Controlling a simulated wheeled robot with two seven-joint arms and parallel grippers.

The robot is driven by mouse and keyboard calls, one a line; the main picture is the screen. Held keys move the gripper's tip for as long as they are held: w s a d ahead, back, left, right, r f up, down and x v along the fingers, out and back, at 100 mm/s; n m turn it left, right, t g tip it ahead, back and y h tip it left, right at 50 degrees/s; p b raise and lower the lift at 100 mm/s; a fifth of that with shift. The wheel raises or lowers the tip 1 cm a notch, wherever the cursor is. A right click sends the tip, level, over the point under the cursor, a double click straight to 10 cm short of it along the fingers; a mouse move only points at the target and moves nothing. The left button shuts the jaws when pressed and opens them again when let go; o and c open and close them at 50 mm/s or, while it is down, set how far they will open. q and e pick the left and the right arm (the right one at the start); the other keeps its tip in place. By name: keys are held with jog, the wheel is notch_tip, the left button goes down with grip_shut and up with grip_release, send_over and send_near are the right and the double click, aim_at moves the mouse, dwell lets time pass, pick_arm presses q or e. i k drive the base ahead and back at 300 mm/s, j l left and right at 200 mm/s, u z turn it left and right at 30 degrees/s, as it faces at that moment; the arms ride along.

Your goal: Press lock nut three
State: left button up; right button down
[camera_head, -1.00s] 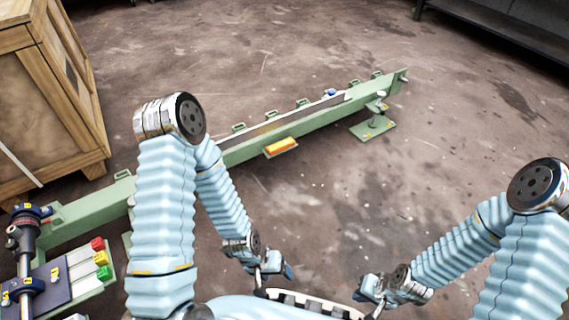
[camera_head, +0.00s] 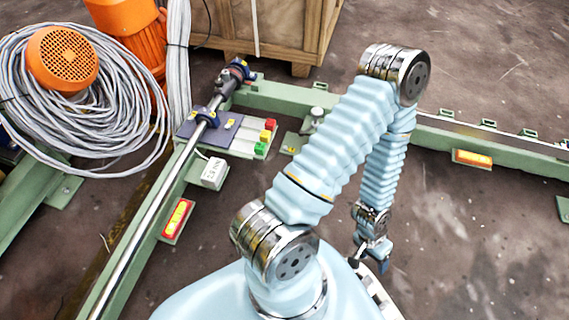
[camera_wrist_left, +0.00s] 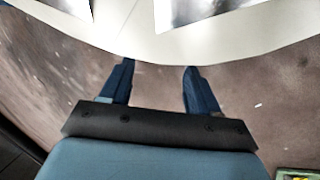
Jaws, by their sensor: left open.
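A machine unit (camera_head: 229,74) with a dark head and small yellow labels sits at the corner of the green frame, left of centre in the head view. The labels are too small to read, so I cannot tell which part is lock nut three. My left gripper (camera_head: 371,258) hangs low in front of my body, well apart from the unit. In the left wrist view its two blue fingers (camera_wrist_left: 159,78) are apart with nothing between them. My right gripper is out of view.
Red, yellow and green buttons (camera_head: 265,136) sit beside the unit. A long metal shaft (camera_head: 150,220) runs toward the lower left. Coiled grey cable (camera_head: 85,150), an orange motor (camera_head: 62,58) and a wooden crate (camera_head: 285,28) stand behind. Open floor (camera_head: 460,240) lies to the right.

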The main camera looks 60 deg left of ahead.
aim_at(301, 133)
jog(key=u, duration=3)
jog(key=l+u, duration=0.1)
jog(key=l, duration=0.3)
